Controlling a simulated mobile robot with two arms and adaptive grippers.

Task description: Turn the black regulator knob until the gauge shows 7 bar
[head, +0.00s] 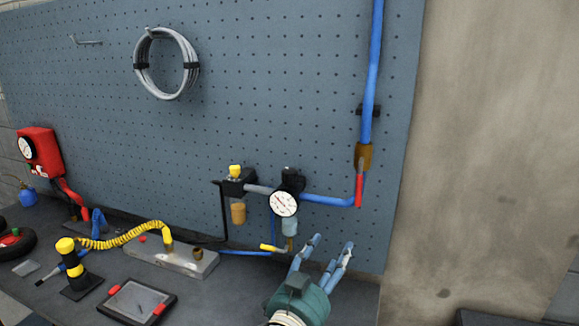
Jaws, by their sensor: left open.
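The regulator (292,186) is mounted on the pegboard, with its small black knob (289,171) on top. The round white gauge (284,204) faces me on the regulator's front. Its needle looks slanted, but the figures are too small to read. My left gripper (331,244) is open, its fingers pointing up, below and to the right of the gauge in the picture. Nothing shows between its fingers, and it appears apart from the knob. My right gripper is not in view.
A yellow-topped unit (234,172) with an amber bowl sits left of the regulator. A blue pipe (328,200) runs right to a red-handled valve (359,190). A metal block (185,262), a yellow coiled hose (128,238) and a tablet (137,301) occupy the bench.

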